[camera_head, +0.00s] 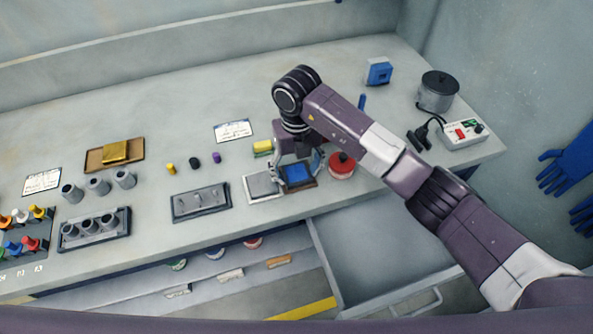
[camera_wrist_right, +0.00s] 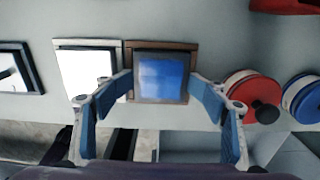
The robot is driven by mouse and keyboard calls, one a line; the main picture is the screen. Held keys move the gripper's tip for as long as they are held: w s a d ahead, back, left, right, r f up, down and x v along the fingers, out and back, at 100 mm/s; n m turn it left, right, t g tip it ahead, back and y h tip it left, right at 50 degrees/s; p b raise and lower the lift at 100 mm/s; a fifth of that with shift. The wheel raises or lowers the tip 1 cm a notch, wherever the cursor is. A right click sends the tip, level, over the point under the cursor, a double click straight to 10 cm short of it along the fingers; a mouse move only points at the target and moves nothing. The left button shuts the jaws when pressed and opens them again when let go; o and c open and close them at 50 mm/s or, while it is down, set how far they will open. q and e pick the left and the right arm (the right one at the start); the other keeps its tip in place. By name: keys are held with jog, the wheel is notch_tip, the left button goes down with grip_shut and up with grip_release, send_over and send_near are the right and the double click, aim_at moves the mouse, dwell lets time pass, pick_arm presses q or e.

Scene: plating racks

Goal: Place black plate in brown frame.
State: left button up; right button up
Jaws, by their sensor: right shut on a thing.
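The plate (camera_head: 298,174) has a glossy face that looks blue with a dark edge; in the right wrist view the plate (camera_wrist_right: 160,80) lies between my fingers. My right gripper (camera_head: 297,167) is shut on it, one blue-padded finger at its left and one at its right. The brown frame (camera_wrist_right: 160,45) is right under or around the plate, its top rim showing; in the head view the frame's rim (camera_head: 300,187) is mostly covered. I cannot tell whether the plate is seated or just above it. My left gripper is not in view.
A silver plate in a white frame (camera_head: 263,198) adjoins on the left, with a dark rack (camera_head: 201,203) beyond. A red round container (camera_head: 342,166) stands close on the right. A gold plate (camera_head: 116,151) lies at the left. An open drawer (camera_head: 380,262) juts out below.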

aim_at(297, 173)
jog(key=shift+s+d+r+p, duration=0.15)
jog(key=shift+r+p, duration=0.15)
jog(key=shift+p, duration=0.2)
notch_tip(297, 173, up, 13)
jog(key=b, duration=0.2)
jog(key=shift+f, duration=0.2)
